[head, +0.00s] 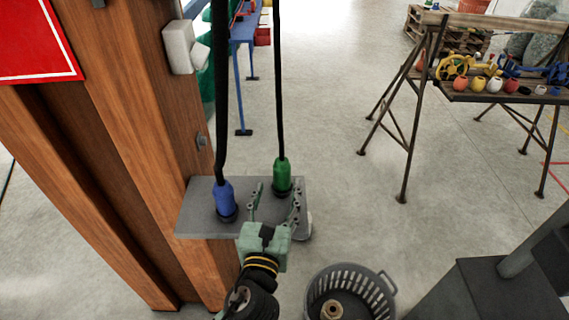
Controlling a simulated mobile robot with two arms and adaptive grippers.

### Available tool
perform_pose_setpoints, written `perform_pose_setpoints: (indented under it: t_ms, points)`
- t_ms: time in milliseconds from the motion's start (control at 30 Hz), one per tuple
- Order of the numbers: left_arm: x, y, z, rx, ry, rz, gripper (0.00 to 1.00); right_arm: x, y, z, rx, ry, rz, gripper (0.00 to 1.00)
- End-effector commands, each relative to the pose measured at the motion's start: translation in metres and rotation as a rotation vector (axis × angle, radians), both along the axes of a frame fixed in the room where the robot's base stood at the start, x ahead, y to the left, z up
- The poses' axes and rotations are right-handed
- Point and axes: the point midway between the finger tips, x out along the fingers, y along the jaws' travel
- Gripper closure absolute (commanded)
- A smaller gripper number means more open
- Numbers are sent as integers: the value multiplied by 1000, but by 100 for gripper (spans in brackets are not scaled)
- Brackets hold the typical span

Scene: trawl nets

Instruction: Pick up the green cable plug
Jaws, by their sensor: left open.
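The green cable plug (282,176) stands upright on a grey plate (192,212) fixed at the wooden post, with a black cable rising from its top. A blue cable plug (224,199) stands to its left on the same plate, also with a black cable. My left gripper (273,190) comes from below, over the plate. Its two fingers are spread open and point up the picture, one on each side of the green plug's lower part. I cannot tell whether they touch it. My right gripper is not in view.
The wooden post (150,120) with a red sign (35,40) stands at the left. A grey basket (318,284) is on the floor below the plate. A trestle table (470,95) with colourful items stands at the right. Open floor lies between.

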Motion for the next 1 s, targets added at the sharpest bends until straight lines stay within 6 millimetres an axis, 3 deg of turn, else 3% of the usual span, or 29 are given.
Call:
perform_pose_setpoints:
  t_ms: [400, 600, 833, 1000]
  points:
    - [53, -10, 0, -3, 0, 2, 46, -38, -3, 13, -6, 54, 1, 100]
    - [72, -13, -2, -2, 0, 0, 46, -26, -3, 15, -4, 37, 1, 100]
    - [72, -13, -2, -2, 0, 0, 46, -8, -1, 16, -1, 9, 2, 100]
    - [72, -13, -2, -2, 0, 0, 61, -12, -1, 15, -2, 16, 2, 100]
